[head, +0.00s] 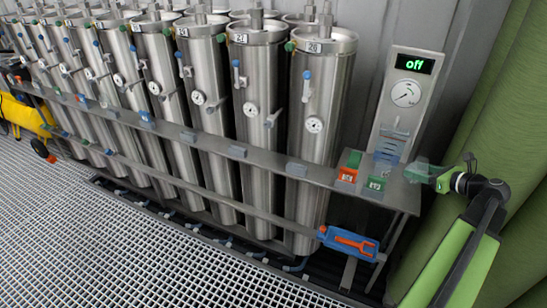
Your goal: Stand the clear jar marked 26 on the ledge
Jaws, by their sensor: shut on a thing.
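My gripper (428,175) is at the right, level with the right end of the grey metal ledge (400,197). It is shut on a pale, see-through thing (416,171), which looks like the clear jar. The held thing appears over or beside the ledge's right end; I cannot tell whether it touches. Its number cannot be read. The ledge runs along the front of the tall steel vessels (318,95).
Behind is a panel (408,80) reading "off". A blue and orange tool (348,243) hangs below. Grating floor (110,220) is clear.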

